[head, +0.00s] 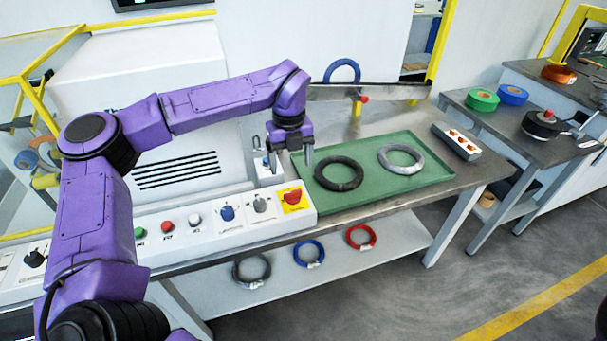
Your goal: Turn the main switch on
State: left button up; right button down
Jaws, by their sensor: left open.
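The likely main switch (291,197) is a red rotary handle on a yellow plate. It sits at the right end of the white control panel (190,250); I cannot read its label or tell its position. My left gripper (289,160) is open and empty, pointing down. In the picture it is just above the switch and apart from it, next to a small light box (267,177) at the tray's left edge. My right gripper is not in view.
The panel also carries a blue knob (227,213), a red button (166,227) and a black knob (35,258). A green tray (375,188) holds a black coil (339,173) and a grey coil (401,158). A grey button box (456,141) stands to the right.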

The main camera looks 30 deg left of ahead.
pick_arm(q)
jog(key=shift+w+f, duration=0.7)
jog(key=shift+w, duration=0.05)
jog(key=p, duration=0.1)
send_over(293, 191)
jog(key=f, duration=0.4)
jog(key=shift+s+f, duration=0.35)
jog(key=shift+s, duration=0.05)
jog(key=f, duration=0.4)
jog(key=shift+w+f+p, duration=0.15)
jog(key=shift+w+p, duration=0.2)
jog(key=shift+s, duration=0.1)
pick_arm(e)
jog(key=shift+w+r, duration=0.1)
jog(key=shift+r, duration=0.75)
pick_arm(q)
jog(key=c, duration=1)
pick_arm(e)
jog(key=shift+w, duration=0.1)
